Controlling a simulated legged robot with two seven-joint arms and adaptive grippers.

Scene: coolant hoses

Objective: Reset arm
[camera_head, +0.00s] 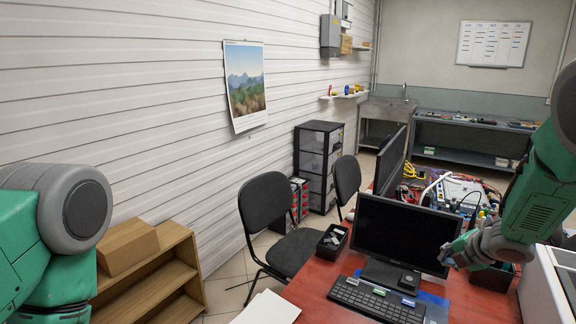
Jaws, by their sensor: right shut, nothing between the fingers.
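My right arm comes in from the right edge, and its gripper (449,253) is held in front of the right side of a black monitor (398,233) above the red desk (468,301). The gripper's fingers are small in the picture, shut, with nothing between them. My left arm shows only as a green and grey part at the left edge; its gripper is out of the picture. No coolant hose can be clearly told apart here.
A keyboard (376,300) lies before the monitor. A black bin (331,241) sits on the desk's left side. A white device (548,287) stands at the right. Cables and equipment (455,192) crowd behind the monitor. Chairs (271,219) and a wooden shelf (150,284) stand left.

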